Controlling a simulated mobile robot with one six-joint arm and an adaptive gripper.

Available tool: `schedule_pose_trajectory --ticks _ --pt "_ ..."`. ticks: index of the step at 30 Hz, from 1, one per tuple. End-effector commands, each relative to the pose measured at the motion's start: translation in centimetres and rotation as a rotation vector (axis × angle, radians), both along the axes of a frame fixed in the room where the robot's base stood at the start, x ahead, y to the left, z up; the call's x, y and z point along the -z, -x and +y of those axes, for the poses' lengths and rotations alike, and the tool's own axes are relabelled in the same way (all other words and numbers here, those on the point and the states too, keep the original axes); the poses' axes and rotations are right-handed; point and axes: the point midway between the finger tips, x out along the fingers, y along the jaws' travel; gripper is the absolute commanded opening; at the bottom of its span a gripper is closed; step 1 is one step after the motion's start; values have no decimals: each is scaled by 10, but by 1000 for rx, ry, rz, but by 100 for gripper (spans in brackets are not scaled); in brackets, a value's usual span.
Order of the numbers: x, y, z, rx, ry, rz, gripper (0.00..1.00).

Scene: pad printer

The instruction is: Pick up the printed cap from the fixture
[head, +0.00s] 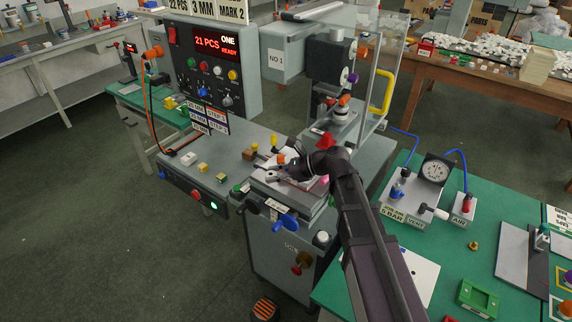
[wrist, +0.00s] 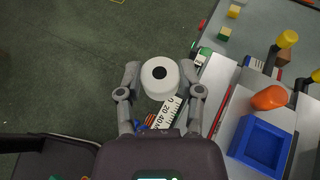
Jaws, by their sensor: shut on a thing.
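The printed cap (wrist: 160,74) is a round white piece with a black dot in the middle of its top. In the wrist view it sits between the two fingertips of my gripper (wrist: 160,80), which touch its sides. My gripper (head: 272,170) reaches in from the right over the front of the pad printer in the head view, where I cannot clearly make out the cap. In the wrist view the cap appears against the green floor, left of the machine's edge. A blue square fixture (wrist: 262,143) with an empty recess lies to the right of my gripper.
An orange rounded piece (wrist: 270,97) is beside the blue fixture. A blue knob (head: 285,222) and a scale strip (wrist: 172,112) are close to the gripper. A clear guard (head: 388,65) stands behind my arm. The green bench (head: 400,250) with a gauge (head: 435,170) is at right.

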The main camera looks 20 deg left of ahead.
Motion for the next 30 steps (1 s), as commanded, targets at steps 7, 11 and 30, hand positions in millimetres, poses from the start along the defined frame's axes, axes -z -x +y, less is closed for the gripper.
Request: schedule_pose_trajectory --ticks 7,11,30 --pt "-2 21 7 0 0 0 25" --pt "-2 24 9 1 0 0 25" --pt "-2 23 8 1 0 0 25"
